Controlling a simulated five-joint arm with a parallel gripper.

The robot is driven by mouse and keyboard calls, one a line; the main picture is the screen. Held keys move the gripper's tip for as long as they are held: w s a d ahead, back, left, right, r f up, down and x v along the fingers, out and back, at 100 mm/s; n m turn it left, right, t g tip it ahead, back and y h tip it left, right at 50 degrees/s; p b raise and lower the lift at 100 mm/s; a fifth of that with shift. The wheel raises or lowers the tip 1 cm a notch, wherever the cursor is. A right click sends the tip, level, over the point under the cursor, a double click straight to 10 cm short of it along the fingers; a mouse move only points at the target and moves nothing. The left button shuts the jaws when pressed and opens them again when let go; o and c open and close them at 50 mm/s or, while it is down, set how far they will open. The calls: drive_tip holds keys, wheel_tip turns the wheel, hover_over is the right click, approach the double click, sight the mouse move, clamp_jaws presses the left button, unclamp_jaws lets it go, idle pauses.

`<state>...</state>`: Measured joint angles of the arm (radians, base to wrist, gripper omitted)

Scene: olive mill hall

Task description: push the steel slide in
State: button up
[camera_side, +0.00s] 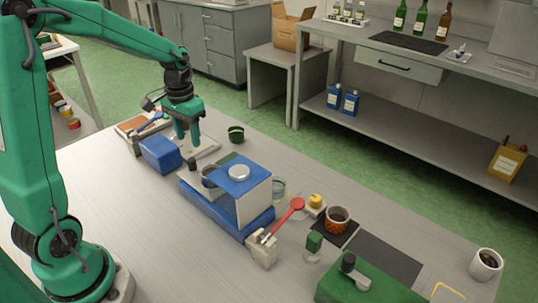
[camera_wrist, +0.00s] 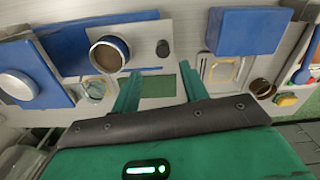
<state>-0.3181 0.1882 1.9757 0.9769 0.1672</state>
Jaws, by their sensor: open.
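A machine with a blue base (camera_side: 232,212) and a blue-topped white housing (camera_side: 253,203) stands mid-table. A pale steel strip, which looks like the slide (camera_wrist: 147,40), extends from the housing along the base. A round metal cup with brown inside (camera_wrist: 110,53) sits on it, and a dark knob (camera_wrist: 162,48) stands at its outer end. The cup also shows in the side view (camera_side: 209,177). In the wrist view my gripper (camera_wrist: 160,76) is open and empty, with the knob just beyond the fingertips.
A blue box (camera_side: 160,153) stands left of the machine. A pale tray (camera_side: 206,147) lies behind my gripper. A red-handled tool (camera_side: 290,212), an orange-red pot (camera_side: 337,219) and a green block (camera_side: 365,288) are to the right. The front left of the table is clear.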

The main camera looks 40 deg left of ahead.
sight(191, 159)
drive_tip(key=shift+a, duration=0.25)
drive_tip(key=shift+f, duration=3.95)
clamp_jaws()
